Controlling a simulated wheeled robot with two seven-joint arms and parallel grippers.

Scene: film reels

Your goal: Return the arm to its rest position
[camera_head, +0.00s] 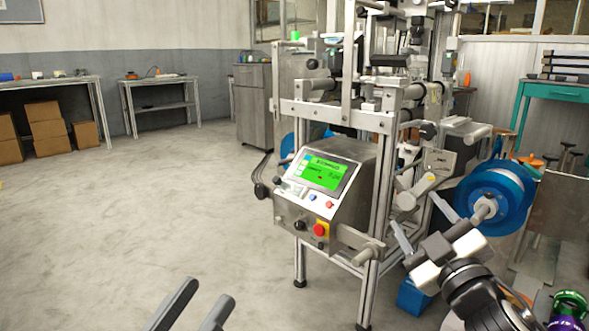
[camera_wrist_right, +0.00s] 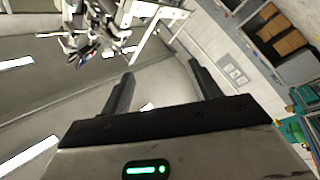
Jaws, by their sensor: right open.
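My right gripper (camera_head: 415,210) is at the right of the head view, in front of the machine and left of a blue film reel (camera_head: 522,192) on a spindle. Its two fingers are apart with nothing between them. The right wrist view also shows my right gripper (camera_wrist_right: 161,69) open and empty, with grey floor and wall beyond. My right arm comes in from the lower right corner. My left gripper (camera_head: 211,291) shows only its two fingers at the bottom edge. They are apart, with bare floor between them.
The machine frame (camera_head: 382,220) with a green-screen control box (camera_head: 325,190) stands in the centre. A blue box (camera_head: 412,298) sits low near my right arm. A teal table (camera_head: 555,91) is at the right. Open floor (camera_head: 150,220) lies to the left, with benches behind.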

